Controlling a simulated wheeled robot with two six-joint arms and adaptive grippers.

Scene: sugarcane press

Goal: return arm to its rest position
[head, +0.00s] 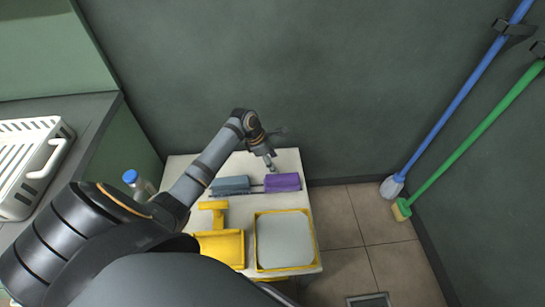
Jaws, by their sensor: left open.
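My left arm (213,160) reaches from the lower left out over a small white table (180,168). Its left gripper (271,156) is at the table's far side, open, with nothing seen between its fingers. The fingers are small and dark in this view. The gripper is just behind a purple block (283,182) and a blue-grey block (231,185) that sit side by side on the table. Whether a finger touches the purple block I cannot tell. My right gripper is not in view.
On the table's near part are a yellow piece (220,247) and a yellow-rimmed grey tray (284,241). A blue-capped bottle (140,184) stands at left, near a counter with a white rack (32,160). A blue mop (440,125) and green broom (470,140) hang at right.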

